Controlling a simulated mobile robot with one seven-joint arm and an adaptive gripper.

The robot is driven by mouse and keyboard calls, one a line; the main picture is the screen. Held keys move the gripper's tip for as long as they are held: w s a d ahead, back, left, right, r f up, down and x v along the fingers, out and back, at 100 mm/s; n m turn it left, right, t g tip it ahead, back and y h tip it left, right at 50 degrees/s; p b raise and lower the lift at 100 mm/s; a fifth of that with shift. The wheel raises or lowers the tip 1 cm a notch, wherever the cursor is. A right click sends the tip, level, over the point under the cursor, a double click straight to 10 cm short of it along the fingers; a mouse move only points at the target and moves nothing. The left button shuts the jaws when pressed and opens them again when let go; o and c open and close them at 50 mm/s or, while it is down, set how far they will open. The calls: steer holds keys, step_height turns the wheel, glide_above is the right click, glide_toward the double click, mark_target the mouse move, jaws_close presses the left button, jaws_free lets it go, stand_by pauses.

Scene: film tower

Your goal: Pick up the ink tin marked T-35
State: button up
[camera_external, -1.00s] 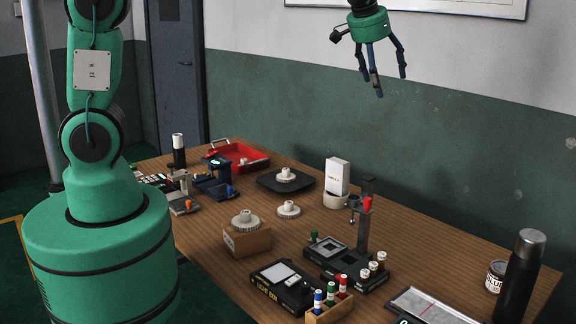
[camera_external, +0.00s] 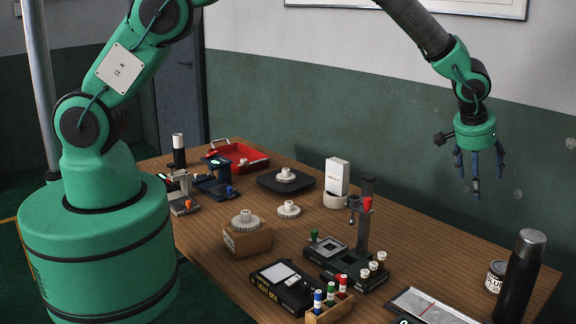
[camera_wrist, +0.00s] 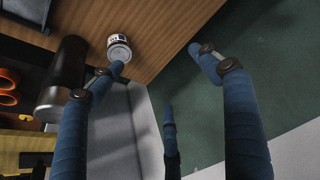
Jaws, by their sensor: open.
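A small white ink tin (camera_external: 495,277) stands upright near the far right end of the wooden table, just left of a black flask. Its dark lettering is too small to read fully, though it seems to include "35". The tin also shows at the upper left in the wrist view (camera_wrist: 118,47), close to one fingertip in the picture. My gripper (camera_external: 478,182) is open and empty, its blue fingers pointing down. It hangs well above the table's back edge, higher than the tin. The wrist view shows its fingers (camera_wrist: 158,72) spread apart.
The tall black flask (camera_external: 521,277) stands right beside the tin. A flat panel with a red line (camera_external: 432,306) lies in front. A small press with a dark column (camera_external: 364,225) stands to the left.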

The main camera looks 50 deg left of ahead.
steer(key=p, duration=0.1)
glide_toward(502, 268)
steer(key=r, duration=0.1)
steer(key=shift+s+a+r, duration=0.1)
steer(key=shift+s+r, duration=0.05)
steer(key=shift+r, duration=0.05)
steer(key=shift+f, duration=0.1)
steer(key=shift+p+x, duration=0.3)
steer(key=shift+x, duration=3.9)
steer(key=shift+f, duration=0.2)
steer(key=shift+p+x, duration=0.35)
steer(key=shift+x, duration=2.05)
steer(key=shift+c, duration=0.6)
steer(key=c, duration=1.2)
